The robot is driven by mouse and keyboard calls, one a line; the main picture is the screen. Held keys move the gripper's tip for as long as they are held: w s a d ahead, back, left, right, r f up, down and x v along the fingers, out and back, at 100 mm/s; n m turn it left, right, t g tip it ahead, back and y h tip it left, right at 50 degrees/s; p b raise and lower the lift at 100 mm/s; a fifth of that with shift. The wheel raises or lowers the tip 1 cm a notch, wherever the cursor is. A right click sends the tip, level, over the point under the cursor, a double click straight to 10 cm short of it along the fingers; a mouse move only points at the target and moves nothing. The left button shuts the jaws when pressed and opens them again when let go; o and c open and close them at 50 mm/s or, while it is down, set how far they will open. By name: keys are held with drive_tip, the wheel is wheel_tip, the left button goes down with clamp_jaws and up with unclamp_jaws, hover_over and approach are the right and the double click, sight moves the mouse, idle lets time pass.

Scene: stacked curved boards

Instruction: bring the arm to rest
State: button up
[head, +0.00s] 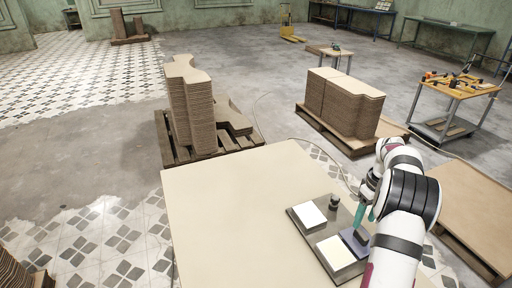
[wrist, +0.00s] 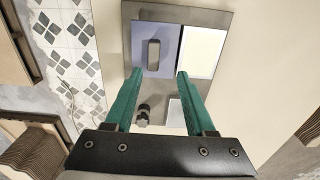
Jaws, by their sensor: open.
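My gripper (wrist: 158,74) is open, with two teal fingers spread apart and nothing between their tips. In the head view my gripper (head: 364,214) hangs over the right side of a grey plate on the pale table. A blue-grey square (wrist: 169,57) with a dark upright block (wrist: 153,54) on it lies just beyond the fingertips in the wrist view. The block also shows in the head view (head: 361,238), close below the fingers. I cannot tell the exact gap between them.
The grey plate (head: 296,222) also bears two white squares (head: 310,214) and a small dark knob (head: 335,201). The pale table (head: 215,200) is bare to the left. Pallets with stacked curved boards (head: 190,105) (head: 340,103) stand beyond it. A cable runs along the floor.

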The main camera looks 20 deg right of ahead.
drive_tip(key=w+a+r+m, duration=0.1)
drive_tip(key=a+r, duration=0.3)
drive_tip(key=a, duration=0.2)
drive_tip(key=w+a+r, duration=0.1)
drive_tip(key=a+r, duration=0.3)
drive_tip(key=a, duration=0.2)
drive_tip(key=s+a+r+m+y, duration=0.1)
drive_tip(key=s+a+r, duration=0.15)
drive_tip(key=a, duration=0.55)
drive_tip(key=s+a+r+m, duration=0.1)
drive_tip(key=s+a+r, duration=0.15)
drive_tip(key=a, duration=0.65)
drive_tip(key=s+a+f+m, duration=0.1)
drive_tip(key=s+a, duration=0.5)
drive_tip(key=s, duration=0.2)
drive_tip(key=s+a+f+m, duration=0.1)
drive_tip(key=s+a, duration=0.6)
drive_tip(key=s, duration=0.2)
drive_tip(key=shift+s+f+y, duration=0.3)
drive_tip(key=shift+y, duration=0.1)
